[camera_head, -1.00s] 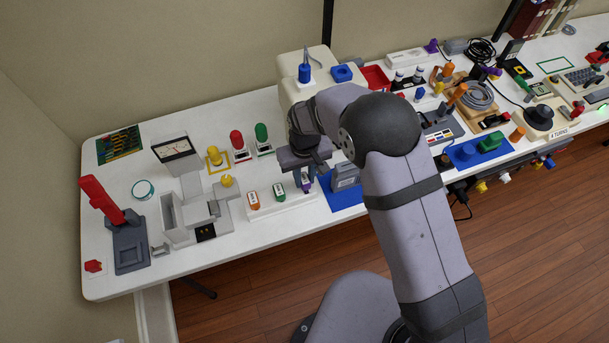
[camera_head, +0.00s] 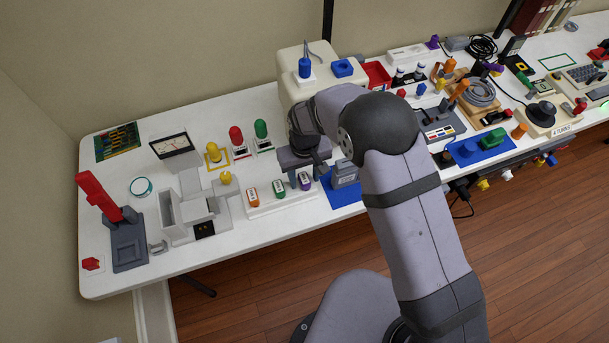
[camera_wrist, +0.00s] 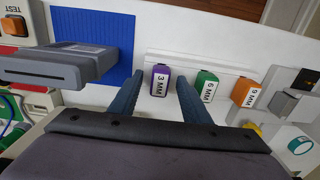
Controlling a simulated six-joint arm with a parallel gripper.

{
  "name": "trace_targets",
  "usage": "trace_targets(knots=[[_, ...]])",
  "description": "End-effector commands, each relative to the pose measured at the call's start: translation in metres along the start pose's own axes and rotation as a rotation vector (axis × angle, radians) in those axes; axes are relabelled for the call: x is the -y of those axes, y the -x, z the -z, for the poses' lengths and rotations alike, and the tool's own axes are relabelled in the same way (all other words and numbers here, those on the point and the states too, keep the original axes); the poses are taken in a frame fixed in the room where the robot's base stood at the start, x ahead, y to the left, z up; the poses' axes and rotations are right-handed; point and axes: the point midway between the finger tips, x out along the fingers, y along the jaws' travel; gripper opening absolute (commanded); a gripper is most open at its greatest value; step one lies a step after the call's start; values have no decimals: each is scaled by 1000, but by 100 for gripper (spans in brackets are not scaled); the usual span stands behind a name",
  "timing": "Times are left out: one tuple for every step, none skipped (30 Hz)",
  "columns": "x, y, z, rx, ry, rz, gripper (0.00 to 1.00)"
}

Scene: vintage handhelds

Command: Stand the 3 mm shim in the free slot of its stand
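The purple 3 mm shim (camera_head: 305,181) stands upright in the right-hand place of the low white stand (camera_head: 268,208). In the wrist view its "3 MM" label (camera_wrist: 160,81) faces up at me. The green 6 mm shim (camera_head: 279,188) and the orange 9 mm shim (camera_head: 252,196) stand to its left in the same stand. My gripper (camera_head: 304,176) is open, with one finger on each side of the purple shim and a visible gap on both sides in the wrist view. The shim's foot in the slot is hidden.
A grey device on a blue mat (camera_head: 342,195) stands close to the right of my gripper. A grey block fixture (camera_head: 190,212) lies left of the stand. A cream housing (camera_head: 297,90) is behind. The table's front edge is near.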

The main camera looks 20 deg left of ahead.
Motion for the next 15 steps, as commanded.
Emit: trace_targets(knots=[[0, 0, 0, 0, 0, 0, 43], [0, 0, 0, 0, 0, 0, 43], [0, 0, 0, 0, 0, 0, 43], [0, 0, 0, 0, 0, 0, 43], [0, 0, 0, 0, 0, 0, 43], [0, 0, 0, 0, 0, 0, 43], [0, 0, 0, 0, 0, 0, 43], [0, 1, 0, 0, 0, 0, 43], [0, 2, 0, 0, 0, 0, 43], [0, 3, 0, 0, 0, 0, 43], [0, 5, 0, -1, 0, 0, 43], [0, 8, 1, -2, 0, 0, 43], [0, 10, 1, -3, 0, 0, 43], [0, 13, 1, -3, 0, 0, 43], [0, 18, 1, -3, 0, 0, 43]])
